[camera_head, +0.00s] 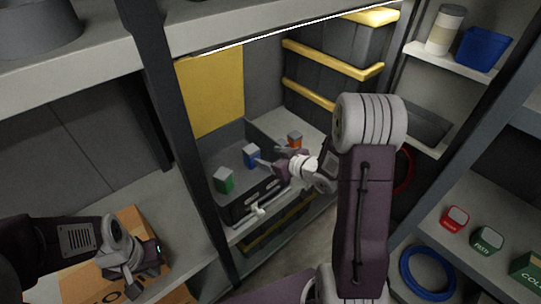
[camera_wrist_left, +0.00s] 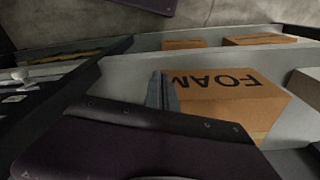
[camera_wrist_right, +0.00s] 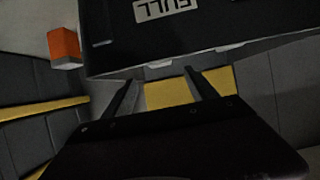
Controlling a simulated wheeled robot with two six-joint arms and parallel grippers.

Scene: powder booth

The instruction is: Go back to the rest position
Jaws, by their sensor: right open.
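My right gripper (camera_head: 268,163) is at the grey bin in the shelf bay, close to a blue block (camera_head: 251,150). In the right wrist view its two fingers (camera_wrist_right: 160,76) are spread apart with nothing between them, in front of a black case labelled FULL (camera_wrist_right: 220,40). My left gripper (camera_head: 152,258) hangs at the lower left over a cardboard box (camera_head: 130,222). In the left wrist view its fingers (camera_wrist_left: 163,82) are together with nothing seen between them, in front of the box labelled FOAM (camera_wrist_left: 240,100).
A green block (camera_head: 223,182) and an orange block (camera_head: 295,138) are near the right gripper. A dark shelf post (camera_head: 180,140) stands between my arms.

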